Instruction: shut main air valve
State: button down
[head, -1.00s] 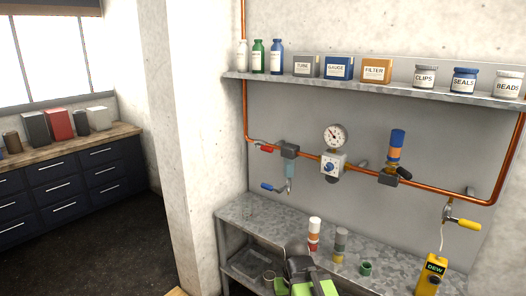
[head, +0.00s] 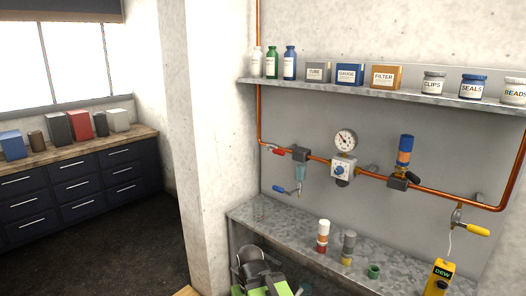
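A small valve with a red lever (head: 279,152) sits on the copper pipe (head: 320,160) at the left of the wall panel. The lever lies roughly along the pipe. A blue lever (head: 279,189) is on a drain below the clear filter bowl (head: 300,172). A yellow lever (head: 478,230) is on a drop valve at the right end. No label shows which is the main air valve. My dark and lime-green arm, with what looks like my gripper (head: 258,268), is low at the bottom centre, away from the valves. Its fingers cannot be made out clearly.
A metal bench (head: 290,224) stands below the pipe with a red-and-white cylinder (head: 323,236), a grey-and-yellow cylinder (head: 348,247) and a green cup (head: 374,271). A yellow DEW meter (head: 439,278) is at right. A shelf (head: 380,98) runs above. A concrete pillar (head: 215,150) stands left.

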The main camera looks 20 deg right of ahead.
aim_at(276, 151)
jog(key=u, duration=0.05)
jog(key=i, duration=1.5)
jog(key=u, duration=1.45)
